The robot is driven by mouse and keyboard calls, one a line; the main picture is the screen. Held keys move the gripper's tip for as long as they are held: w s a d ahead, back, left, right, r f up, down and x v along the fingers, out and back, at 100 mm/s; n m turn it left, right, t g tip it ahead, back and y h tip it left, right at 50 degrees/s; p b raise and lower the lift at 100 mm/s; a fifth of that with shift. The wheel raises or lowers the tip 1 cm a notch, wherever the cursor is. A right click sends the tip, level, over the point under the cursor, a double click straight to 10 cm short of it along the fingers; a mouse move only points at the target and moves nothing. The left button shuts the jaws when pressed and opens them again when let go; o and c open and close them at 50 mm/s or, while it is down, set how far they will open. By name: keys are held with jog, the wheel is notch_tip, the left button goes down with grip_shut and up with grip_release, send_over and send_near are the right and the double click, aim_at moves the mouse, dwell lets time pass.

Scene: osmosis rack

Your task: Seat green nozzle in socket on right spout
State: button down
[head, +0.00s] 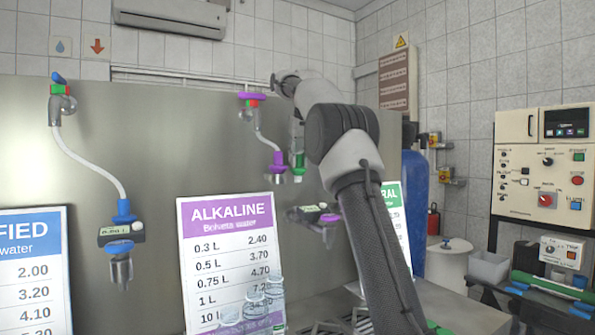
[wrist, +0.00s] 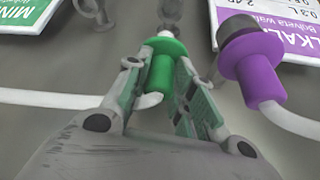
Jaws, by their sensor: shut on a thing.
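The green nozzle (wrist: 165,68) sits between the fingers of my gripper (wrist: 158,64) in the wrist view, with a white hose running off left from its lower end. My gripper is shut on it. A blurred grey metal piece (wrist: 171,14) lies just beyond the nozzle's tip; I cannot tell if they touch. In the head view the green nozzle (head: 298,166) hangs beside the purple nozzle, to its right, and my arm covers much of what is behind. Another grey metal fitting (wrist: 95,12) shows at the wrist view's upper left; which piece is the right spout's socket is unclear.
The purple nozzle (wrist: 258,80) and its hose are close on the right in the wrist view. It sits on a metal spout (head: 277,178) in the head view. The alkaline sign (head: 227,215) stands below. A blue-fitted spout (head: 122,262) hangs far left.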

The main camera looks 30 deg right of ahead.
jog(key=shift+r, duration=1.75)
